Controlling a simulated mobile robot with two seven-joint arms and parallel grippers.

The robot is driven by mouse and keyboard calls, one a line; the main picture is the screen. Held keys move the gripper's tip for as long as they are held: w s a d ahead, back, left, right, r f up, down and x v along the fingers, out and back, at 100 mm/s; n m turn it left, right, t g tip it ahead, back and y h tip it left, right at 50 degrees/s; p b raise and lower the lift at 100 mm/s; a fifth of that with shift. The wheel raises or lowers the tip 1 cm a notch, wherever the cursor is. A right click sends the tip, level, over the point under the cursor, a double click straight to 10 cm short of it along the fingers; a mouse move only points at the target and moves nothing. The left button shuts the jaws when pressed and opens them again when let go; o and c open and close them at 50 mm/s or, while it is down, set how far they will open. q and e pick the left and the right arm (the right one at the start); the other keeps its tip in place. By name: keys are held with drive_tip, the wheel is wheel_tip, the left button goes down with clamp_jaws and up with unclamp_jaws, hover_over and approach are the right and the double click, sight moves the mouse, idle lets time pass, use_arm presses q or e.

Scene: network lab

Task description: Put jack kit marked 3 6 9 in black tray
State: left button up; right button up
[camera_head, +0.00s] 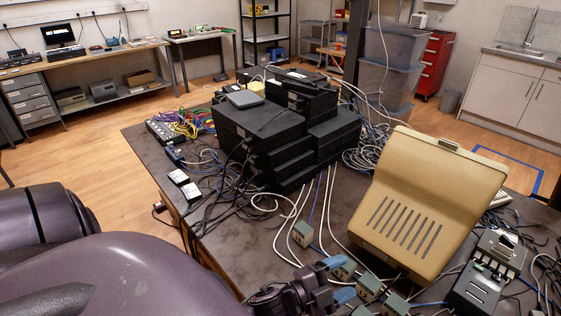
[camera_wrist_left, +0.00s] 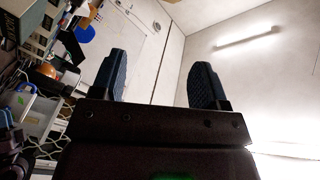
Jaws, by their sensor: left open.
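Several small grey-green boxes that look like jack kits stand at the front of the dark table: one (camera_head: 302,234) apart to the left, others (camera_head: 369,288) in a row beside my left gripper. Their markings are too small to read, so I cannot tell which is 3 6 9. My left gripper (camera_head: 338,279) has blue fingertips, open, near that row. In the left wrist view the open fingers (camera_wrist_left: 158,82) have nothing between them and face a wall and ceiling. I cannot make out a black tray for certain. My right gripper is not in view.
A stack of black boxes (camera_head: 262,132) fills the table's middle, with loose cables around it. A large beige case (camera_head: 430,205) stands tilted at right. A dark device (camera_head: 477,288) and a grey unit (camera_head: 499,250) stand at front right.

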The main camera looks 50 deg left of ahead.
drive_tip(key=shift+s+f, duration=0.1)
use_arm(q)
drive_tip(key=s+a+f+n+g+y, duration=0.2)
drive_tip(key=s+f+n, duration=0.1)
drive_tip(key=f+n, duration=0.1)
drive_tip(key=s+a+f+n+g+y, duration=0.1)
drive_tip(key=s+a+f+n+y, duration=0.1)
drive_tip(key=s+a+f+n, duration=0.1)
drive_tip(key=s+a+f+n+g+y, duration=0.2)
drive_tip(key=s+f+n, duration=0.2)
drive_tip(key=f+n, duration=0.1)
drive_tip(key=shift+s+a+f+n+g, duration=0.2)
drive_tip(key=shift+a+n+g, duration=0.1)
drive_tip(key=shift+n, duration=0.2)
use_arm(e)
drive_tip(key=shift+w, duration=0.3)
use_arm(q)
drive_tip(key=shift+f, duration=0.1)
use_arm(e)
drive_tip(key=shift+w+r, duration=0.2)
use_arm(q)
drive_tip(key=shift+s, duration=0.1)
